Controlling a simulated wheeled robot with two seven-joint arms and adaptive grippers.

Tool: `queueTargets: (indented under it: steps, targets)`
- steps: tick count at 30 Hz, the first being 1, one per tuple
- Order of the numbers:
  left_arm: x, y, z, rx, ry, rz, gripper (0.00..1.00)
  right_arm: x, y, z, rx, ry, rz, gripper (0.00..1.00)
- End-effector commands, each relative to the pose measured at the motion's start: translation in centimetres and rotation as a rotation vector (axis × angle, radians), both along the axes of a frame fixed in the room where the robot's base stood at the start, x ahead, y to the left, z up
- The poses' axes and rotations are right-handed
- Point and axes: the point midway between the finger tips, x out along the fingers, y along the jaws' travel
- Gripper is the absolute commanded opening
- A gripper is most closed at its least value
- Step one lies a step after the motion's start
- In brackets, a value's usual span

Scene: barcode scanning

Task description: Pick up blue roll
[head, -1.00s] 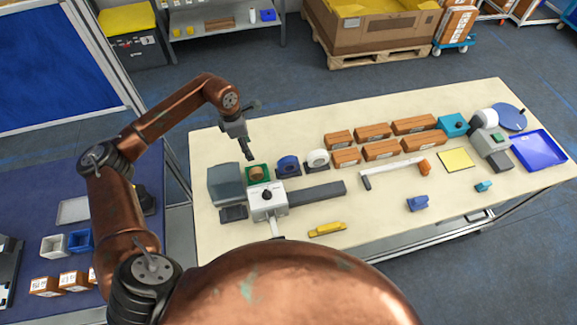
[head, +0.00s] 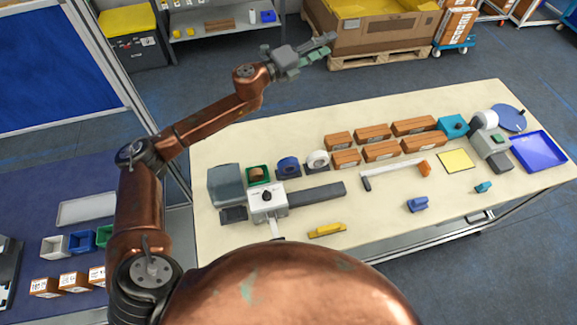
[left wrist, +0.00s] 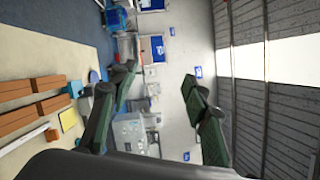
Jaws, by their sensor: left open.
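The blue roll (head: 288,167) stands on the cream table in the head view. It sits between a brown roll in a green holder (head: 257,175) on its left and a white roll (head: 317,160) on its right. My left gripper (head: 331,46) is raised high, above and beyond the table's far edge in the head view, well apart from the roll. Its fingers are spread and empty in the left wrist view (left wrist: 160,105), which looks across the room. The blue roll does not show clearly there. My right gripper is not in view.
Several brown boxes (head: 374,132) stand in two rows right of the rolls. A grey device (head: 268,202) with a dark bar stands in front of the rolls. A blue tray (head: 540,151) lies at the right end.

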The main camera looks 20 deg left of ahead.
Motion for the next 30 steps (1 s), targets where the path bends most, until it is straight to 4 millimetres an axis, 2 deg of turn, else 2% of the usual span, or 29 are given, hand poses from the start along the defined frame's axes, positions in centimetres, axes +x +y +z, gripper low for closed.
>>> queueTargets:
  steps: [2, 5, 8, 11, 12, 14, 15, 17, 18, 19, 21, 24, 27, 30]
  targets:
    - [2.9, 1.9, -0.8, -0.137, 0.134, 0.125, 0.43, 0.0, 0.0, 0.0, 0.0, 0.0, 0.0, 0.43]
    - [6.0, 4.6, -4.1, -0.286, 0.337, 0.292, 0.43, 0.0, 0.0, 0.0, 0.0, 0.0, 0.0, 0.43]
    - [7.5, 6.7, -9.3, -0.392, 0.562, 0.456, 0.43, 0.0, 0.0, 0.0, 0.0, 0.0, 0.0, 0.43]
    - [7.0, 7.9, -15.7, -0.451, 0.805, 0.62, 0.43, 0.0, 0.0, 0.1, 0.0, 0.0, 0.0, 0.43]
    - [6.2, 8.2, -18.5, -0.462, 0.905, 0.686, 0.43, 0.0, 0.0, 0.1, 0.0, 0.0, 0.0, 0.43]
    - [4.3, 8.2, -22.5, -0.458, 1.058, 0.779, 0.43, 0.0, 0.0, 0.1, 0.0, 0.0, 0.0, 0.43]
    - [2.7, 8.1, -25.0, -0.444, 1.159, 0.842, 0.43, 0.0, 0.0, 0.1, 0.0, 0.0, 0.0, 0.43]
    - [-0.3, 7.8, -28.4, -0.408, 1.305, 0.927, 0.43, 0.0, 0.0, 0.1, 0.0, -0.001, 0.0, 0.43]
    - [-2.4, 7.6, -30.2, -0.377, 1.393, 0.98, 0.43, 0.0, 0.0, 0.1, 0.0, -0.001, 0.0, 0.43]
    - [-4.0, 7.5, -31.4, -0.349, 1.455, 1.017, 0.43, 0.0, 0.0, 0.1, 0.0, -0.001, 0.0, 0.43]
    - [-7.5, 7.1, -33.5, -0.276, 1.577, 1.087, 0.43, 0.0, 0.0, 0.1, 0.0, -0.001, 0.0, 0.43]
    - [-11.4, 6.8, -35.0, -0.186, 1.699, 1.156, 0.43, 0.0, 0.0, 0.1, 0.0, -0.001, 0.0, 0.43]
    - [-13.7, 6.7, -35.6, -0.125, 1.764, 1.192, 0.43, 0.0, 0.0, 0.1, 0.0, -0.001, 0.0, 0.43]
    - [-14.5, 6.7, -36.3, -0.103, 1.788, 1.207, 0.43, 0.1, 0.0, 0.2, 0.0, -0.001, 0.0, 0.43]
